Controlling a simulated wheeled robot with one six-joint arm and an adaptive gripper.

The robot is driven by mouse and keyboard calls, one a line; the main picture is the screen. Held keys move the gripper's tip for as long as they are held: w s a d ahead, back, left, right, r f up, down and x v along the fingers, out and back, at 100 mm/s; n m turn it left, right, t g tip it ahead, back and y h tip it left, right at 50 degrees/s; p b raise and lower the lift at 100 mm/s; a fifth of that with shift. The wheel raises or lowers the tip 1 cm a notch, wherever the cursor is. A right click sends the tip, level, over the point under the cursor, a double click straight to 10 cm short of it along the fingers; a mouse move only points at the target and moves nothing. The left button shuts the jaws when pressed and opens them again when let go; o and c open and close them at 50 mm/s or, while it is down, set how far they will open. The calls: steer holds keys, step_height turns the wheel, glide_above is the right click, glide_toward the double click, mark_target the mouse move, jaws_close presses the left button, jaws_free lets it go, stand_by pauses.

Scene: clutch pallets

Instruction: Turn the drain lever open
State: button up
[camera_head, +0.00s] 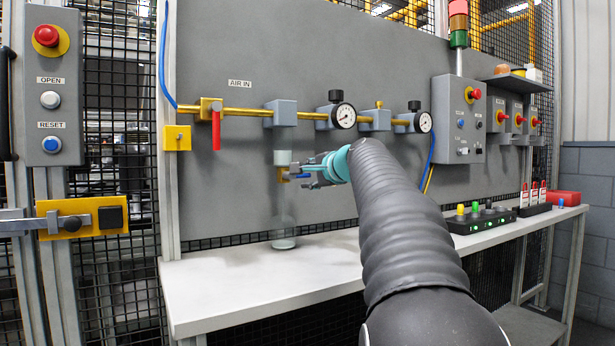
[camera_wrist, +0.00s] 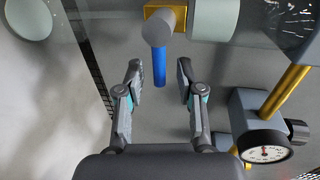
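The drain lever (camera_wrist: 160,66) is a short blue bar on a brass drain valve (camera_wrist: 160,12). In the wrist view it points toward my gripper (camera_wrist: 159,78). My gripper is open, with one fingertip on each side of the lever's free end and a visible gap on both sides. In the head view the brass valve (camera_head: 281,175) sits under the pale filter bowl (camera_head: 283,157). There my gripper (camera_head: 310,171) is close to its right, reaching in sideways, and partly hides the lever.
A clear jar (camera_head: 284,243) stands on the white bench (camera_head: 240,285) below the valve. Gauges (camera_head: 343,115) and a brass pipe (camera_head: 250,111) run along the grey panel above. A red lever (camera_head: 216,130) hangs at left. The bench's left part is clear.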

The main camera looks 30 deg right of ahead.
steer(key=s+r, duration=0.2)
steer(key=s, duration=0.9)
steer(key=shift+s+d+r, duration=0.15)
steer(key=shift+r, duration=0.05)
